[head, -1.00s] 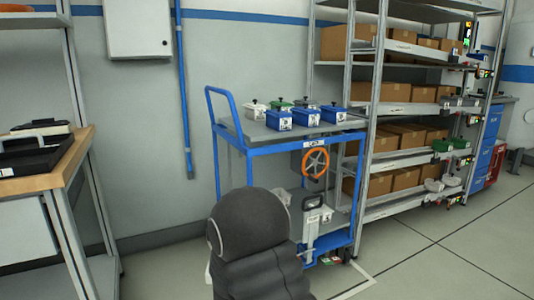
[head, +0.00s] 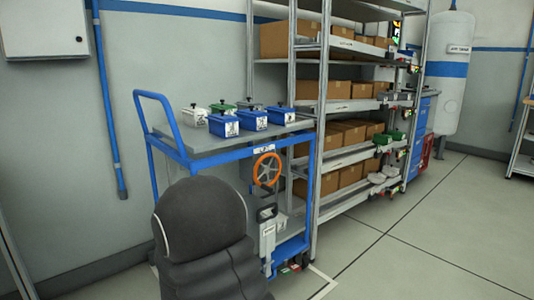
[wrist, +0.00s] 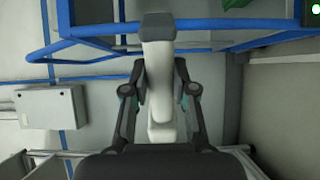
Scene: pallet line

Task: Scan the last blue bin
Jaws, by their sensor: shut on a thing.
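My gripper (wrist: 160,92) is shut on a pale grey hand scanner (wrist: 159,55), seen in the wrist view. In the head view the scanner (head: 267,235) shows upright in front of the blue cart, and my dark arm hides the gripper. Three blue bins stand on the cart's top: a left one (head: 224,125), a middle one (head: 253,120) and a right one (head: 281,116). Each has a white label on its front.
The blue cart (head: 200,150) has an orange handwheel (head: 267,169) at its side. A metal rack (head: 322,120) with cardboard boxes stands right of it. A white tank (head: 449,75) is farther right. The floor (head: 420,240) at right is clear.

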